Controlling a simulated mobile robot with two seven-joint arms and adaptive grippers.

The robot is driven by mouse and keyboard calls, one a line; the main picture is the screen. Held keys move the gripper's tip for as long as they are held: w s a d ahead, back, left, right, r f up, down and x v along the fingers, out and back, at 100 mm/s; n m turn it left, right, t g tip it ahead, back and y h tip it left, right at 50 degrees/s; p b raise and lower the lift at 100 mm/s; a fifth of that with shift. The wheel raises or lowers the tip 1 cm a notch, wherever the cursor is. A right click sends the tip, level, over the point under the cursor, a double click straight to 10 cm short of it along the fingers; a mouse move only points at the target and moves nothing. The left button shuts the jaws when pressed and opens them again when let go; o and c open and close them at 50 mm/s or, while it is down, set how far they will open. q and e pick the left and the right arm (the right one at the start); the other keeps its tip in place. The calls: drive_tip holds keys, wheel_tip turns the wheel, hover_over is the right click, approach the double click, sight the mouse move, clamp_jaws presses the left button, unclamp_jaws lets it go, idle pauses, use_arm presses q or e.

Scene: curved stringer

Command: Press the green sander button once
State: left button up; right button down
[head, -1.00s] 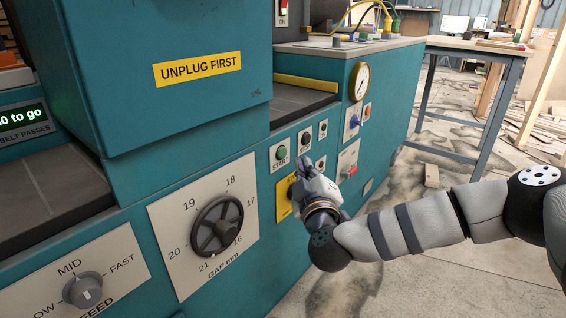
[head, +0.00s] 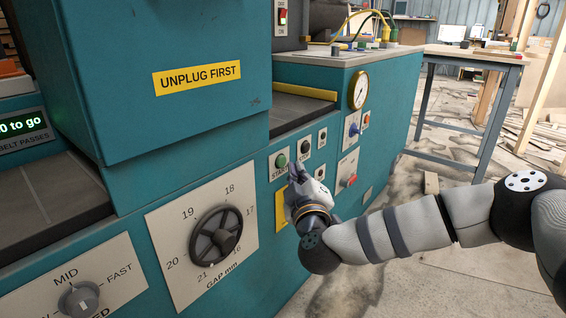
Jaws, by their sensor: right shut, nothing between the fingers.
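The green button (head: 281,160) sits on a small pale plate marked START on the teal sander's (head: 185,140) front panel. My right gripper (head: 294,168) is shut and empty. Its fingertips are just right of and slightly below the green button, close to the panel, and partly cover the plate's lettering. I cannot tell whether they touch the panel. My left gripper is not in view.
A dark button (head: 305,147) is on the plate to the right, with smaller buttons beyond. The gap handwheel (head: 216,235) is at lower left and a feed knob (head: 79,299) further left. A gauge (head: 360,90) and workbench (head: 478,57) are to the right.

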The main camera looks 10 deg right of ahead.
idle(0.7)
drive_tip(key=shift+w+a, duration=0.25)
drive_tip(key=shift+w, duration=0.1)
drive_tip(key=shift+w+a, duration=0.3)
drive_tip(key=shift+w, duration=0.05)
idle(0.6)
drive_tip(key=shift+s+d+p, duration=0.5)
drive_tip(key=shift+s+p, duration=0.2)
drive_tip(key=shift+p, duration=0.3)
